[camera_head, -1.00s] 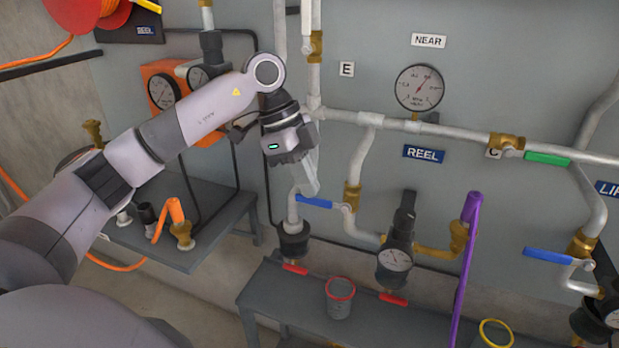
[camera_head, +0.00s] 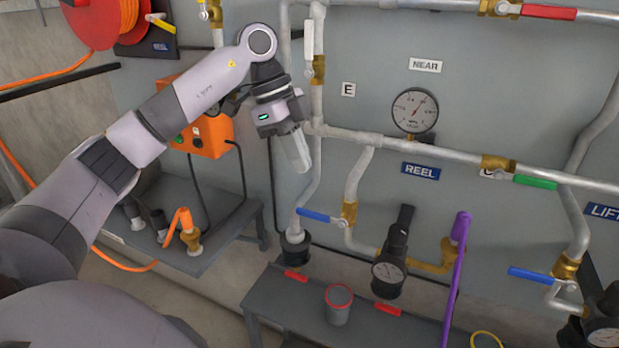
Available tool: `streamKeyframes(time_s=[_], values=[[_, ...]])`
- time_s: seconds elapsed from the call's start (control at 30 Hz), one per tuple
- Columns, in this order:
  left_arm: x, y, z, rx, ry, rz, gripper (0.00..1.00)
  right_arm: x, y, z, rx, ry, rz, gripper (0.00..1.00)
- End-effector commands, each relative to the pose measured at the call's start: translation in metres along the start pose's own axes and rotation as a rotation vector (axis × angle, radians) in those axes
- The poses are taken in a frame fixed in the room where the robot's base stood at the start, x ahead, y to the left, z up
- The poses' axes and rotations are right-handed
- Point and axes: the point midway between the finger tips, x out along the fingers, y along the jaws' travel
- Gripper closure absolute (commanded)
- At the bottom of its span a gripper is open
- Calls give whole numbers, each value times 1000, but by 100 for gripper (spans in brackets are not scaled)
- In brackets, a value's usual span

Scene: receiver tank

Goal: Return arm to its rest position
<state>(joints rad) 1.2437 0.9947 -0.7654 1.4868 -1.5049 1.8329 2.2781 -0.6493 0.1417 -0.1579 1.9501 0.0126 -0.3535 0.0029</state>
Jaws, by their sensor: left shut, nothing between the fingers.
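My left arm comes in from the left and bends down at the wrist. Its gripper (camera_head: 299,163) is shut and empty, with the fingers pointing down. It hangs in front of the pipe wall, just above the blue-handled valve (camera_head: 318,215), and looks apart from it. A white lever (camera_head: 308,37) stands upright on the vertical pipe, above and behind the gripper. My right gripper is not in view.
A gauge (camera_head: 414,111) and a REEL label (camera_head: 421,170) are on the wall to the right. A low bench (camera_head: 275,305) holds a grey cup with red rim (camera_head: 338,305). An orange box (camera_head: 208,135) is behind my arm.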

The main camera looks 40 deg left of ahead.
Motion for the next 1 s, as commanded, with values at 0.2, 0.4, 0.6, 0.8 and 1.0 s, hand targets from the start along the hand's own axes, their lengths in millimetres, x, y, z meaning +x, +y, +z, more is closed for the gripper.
streamKeyframes(time_s=[0.2, 0.4, 0.6, 0.8, 1.0], values=[[-40, -1, -2, 1, 3, -3, 100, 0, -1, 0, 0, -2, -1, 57], [-54, 0, -2, 1, 2, -1, 100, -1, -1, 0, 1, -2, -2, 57], [-55, 0, -2, 1, 1, 0, 100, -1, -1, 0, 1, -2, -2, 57], [-36, -3, -21, 84, 68, -2, 100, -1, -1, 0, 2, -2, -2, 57], [16, 1, -93, 341, 347, -41, 100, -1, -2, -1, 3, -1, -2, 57]])
